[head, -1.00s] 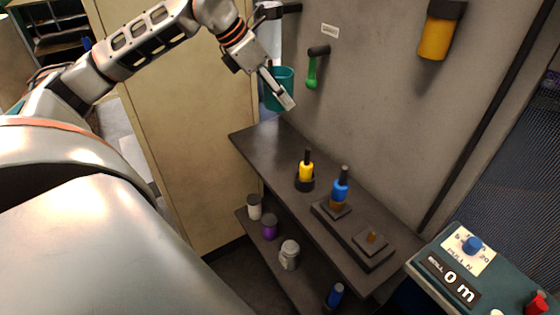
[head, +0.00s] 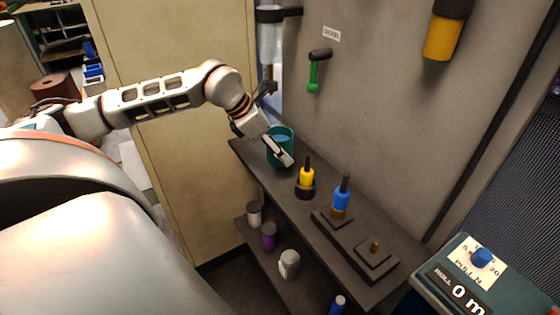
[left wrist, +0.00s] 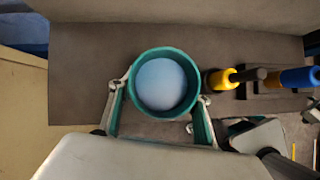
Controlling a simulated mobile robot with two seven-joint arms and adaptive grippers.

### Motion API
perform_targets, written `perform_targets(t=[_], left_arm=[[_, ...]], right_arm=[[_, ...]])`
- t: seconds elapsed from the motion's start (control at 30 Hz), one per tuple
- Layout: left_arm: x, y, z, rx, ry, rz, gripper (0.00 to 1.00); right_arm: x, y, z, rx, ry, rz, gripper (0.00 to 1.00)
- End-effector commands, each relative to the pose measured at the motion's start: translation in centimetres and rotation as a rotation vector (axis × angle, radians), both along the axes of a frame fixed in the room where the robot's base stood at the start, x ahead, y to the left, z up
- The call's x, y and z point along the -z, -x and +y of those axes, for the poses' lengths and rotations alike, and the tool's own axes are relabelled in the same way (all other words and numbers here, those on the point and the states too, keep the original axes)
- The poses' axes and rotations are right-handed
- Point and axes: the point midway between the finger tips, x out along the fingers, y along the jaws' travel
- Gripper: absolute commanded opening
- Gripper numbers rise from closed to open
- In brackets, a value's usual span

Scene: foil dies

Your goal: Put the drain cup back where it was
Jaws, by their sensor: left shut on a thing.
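The drain cup (head: 280,134) is a teal, upright cup at the far left end of the dark shelf top (head: 259,160), against the wall side. My left gripper (head: 287,155) is shut on it. In the left wrist view the cup (left wrist: 134,87) sits between the two fingers, and pale blue liquid (left wrist: 161,84) fills its inside. I cannot tell whether its base touches the shelf or hangs just above it. My right gripper is not in view.
A yellow-handled tool (head: 306,176) stands in a holder close to the cup's right. A blue-handled tool (head: 342,198) stands on a block beyond. A clear cylinder (head: 270,50) and a green-handled lever (head: 313,75) are on the wall. Several jars stand on the lower shelf (head: 265,265).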

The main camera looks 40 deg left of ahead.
Motion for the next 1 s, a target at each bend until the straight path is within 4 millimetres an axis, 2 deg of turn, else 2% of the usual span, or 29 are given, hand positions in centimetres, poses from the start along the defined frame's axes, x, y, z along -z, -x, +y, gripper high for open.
perform_targets(t=[0.17, 0.37, 0.73, 0.77, 0.8, 1.0], left_arm=[[1.3, 0.1, 0.0, -0.001, 0.001, 0.003, 0.22], [3.9, 0.1, 0.0, -0.001, 0.001, 0.002, 0.22], [4.4, 0.0, 0.0, -0.001, 0.000, 0.001, 0.22], [4.3, 0.0, 0.0, -0.001, 0.000, 0.001, 0.53], [4.3, 0.0, 0.0, -0.001, 0.000, 0.001, 0.63], [4.2, 0.0, 0.0, -0.001, 0.000, 0.000, 0.65]], right_arm=[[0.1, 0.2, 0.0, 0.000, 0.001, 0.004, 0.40], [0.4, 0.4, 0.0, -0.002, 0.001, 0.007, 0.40], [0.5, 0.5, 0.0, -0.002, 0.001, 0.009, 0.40], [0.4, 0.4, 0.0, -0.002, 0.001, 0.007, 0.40], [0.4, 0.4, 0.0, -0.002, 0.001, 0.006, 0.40], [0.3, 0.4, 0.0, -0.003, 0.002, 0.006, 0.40]])
